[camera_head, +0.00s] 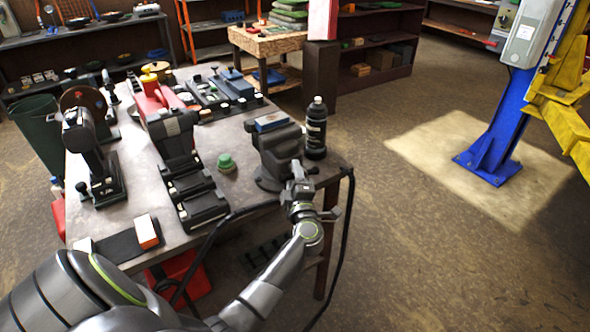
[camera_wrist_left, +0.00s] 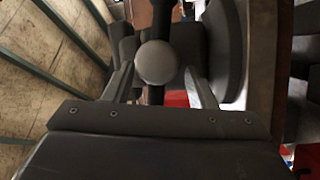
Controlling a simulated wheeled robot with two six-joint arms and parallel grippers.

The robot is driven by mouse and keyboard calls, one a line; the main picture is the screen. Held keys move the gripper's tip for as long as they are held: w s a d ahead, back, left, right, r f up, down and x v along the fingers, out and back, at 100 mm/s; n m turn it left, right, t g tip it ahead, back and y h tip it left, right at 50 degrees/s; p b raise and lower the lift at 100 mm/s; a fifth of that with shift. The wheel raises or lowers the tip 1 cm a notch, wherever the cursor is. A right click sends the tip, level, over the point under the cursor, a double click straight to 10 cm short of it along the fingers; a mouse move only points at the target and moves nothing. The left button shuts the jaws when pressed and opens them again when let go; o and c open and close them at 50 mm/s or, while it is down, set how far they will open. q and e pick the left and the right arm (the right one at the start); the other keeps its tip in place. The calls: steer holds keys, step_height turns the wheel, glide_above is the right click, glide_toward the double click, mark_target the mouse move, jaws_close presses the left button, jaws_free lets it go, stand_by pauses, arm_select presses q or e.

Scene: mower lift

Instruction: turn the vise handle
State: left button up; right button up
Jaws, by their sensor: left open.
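The dark grey vise (camera_head: 275,150) stands at the right front corner of the workbench, with a blue block (camera_head: 271,122) on top. My left gripper (camera_head: 299,183) is at the vise's front side, where the handle is mostly hidden in the head view. In the left wrist view, a round grey knob (camera_wrist_left: 156,62) on a dark bar, seemingly the vise handle's end, sits between the fingers. The fingers of my left gripper (camera_wrist_left: 160,80) are spread to either side of the knob, with gaps visible. My right gripper is in neither view.
A black bottle (camera_head: 316,130) stands just right of the vise. A green knob-like object (camera_head: 226,163) and several machines are on the workbench (camera_head: 240,189) to the left. A black cable hangs at the bench's right edge. The floor to the right is clear up to a blue post (camera_head: 497,125).

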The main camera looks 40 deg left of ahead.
arm_select(q)
steer(key=shift+a, duration=0.1)
steer(key=shift+s+r, duration=0.1)
steer(key=shift+r, duration=0.05)
steer(key=c, duration=0.9)
